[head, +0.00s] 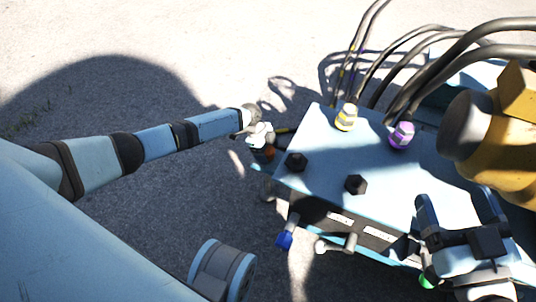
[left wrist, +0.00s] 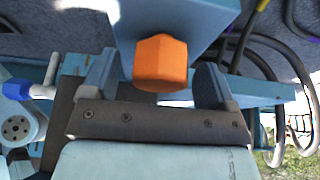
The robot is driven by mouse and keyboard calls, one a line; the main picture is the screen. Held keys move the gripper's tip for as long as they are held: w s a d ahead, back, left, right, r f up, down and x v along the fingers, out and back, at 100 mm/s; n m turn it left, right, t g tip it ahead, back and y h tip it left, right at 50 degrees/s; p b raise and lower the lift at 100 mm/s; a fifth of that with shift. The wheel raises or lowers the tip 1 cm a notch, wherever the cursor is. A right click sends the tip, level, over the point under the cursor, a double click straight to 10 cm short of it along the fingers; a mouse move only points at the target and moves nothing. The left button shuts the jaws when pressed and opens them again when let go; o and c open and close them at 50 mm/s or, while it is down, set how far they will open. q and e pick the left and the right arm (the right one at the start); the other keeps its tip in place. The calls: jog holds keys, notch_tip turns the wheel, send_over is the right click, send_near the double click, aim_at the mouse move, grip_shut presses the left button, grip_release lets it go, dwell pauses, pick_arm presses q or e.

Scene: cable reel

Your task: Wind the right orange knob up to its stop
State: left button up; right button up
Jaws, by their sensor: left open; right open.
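An orange faceted knob (left wrist: 160,62) sits in the left wrist view under a light-blue body. My left gripper (left wrist: 155,80) is open, with one finger on each side of the knob; gaps show, and I see no grip on it. In the head view my left gripper (head: 262,138) is at the left side of the blue box (head: 325,185), and only a small orange patch (head: 269,153) of the knob shows beside it. My right gripper (head: 457,208) is open and empty over the box's right front. I see only one orange knob.
The box top carries a yellow-white connector (head: 346,117), a purple connector (head: 401,135) and two black hex knobs (head: 356,184). Dark cables (head: 420,45) arch behind. Open pavement lies left.

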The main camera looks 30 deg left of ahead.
pick_arm(q)
jog(key=shift+d+f, duration=0.1)
jog(key=shift+f, duration=0.1)
jog(key=c, duration=0.9)
jog(key=shift+r+p, duration=0.1)
jog(key=shift+p, duration=0.2)
